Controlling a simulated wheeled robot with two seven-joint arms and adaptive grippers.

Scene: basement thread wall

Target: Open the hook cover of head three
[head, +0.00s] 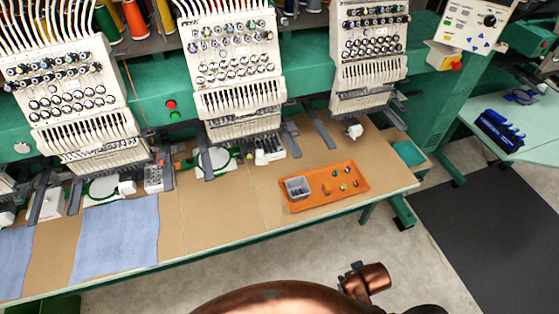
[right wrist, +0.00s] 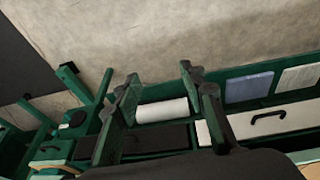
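In the head view, embroidery heads stand in a row: a left one (head: 72,95), a middle one (head: 232,75) and a right one (head: 368,50). No head number is readable, so I cannot tell which is head three. Small white parts sit low under the right head (head: 354,131) and the middle head (head: 268,152); whether any is a shut hook cover is too small to tell. My right gripper (right wrist: 158,74) shows in the right wrist view with its fingers apart and nothing between them, away from the heads. My left gripper is not in view.
An orange tray (head: 340,201) with a grey bin (head: 297,187) and small items lies on the tan table (head: 225,225). A control panel (head: 475,22) is at the upper right. The right wrist view shows floor, a white roll (right wrist: 162,111) and a handled drawer (right wrist: 285,118).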

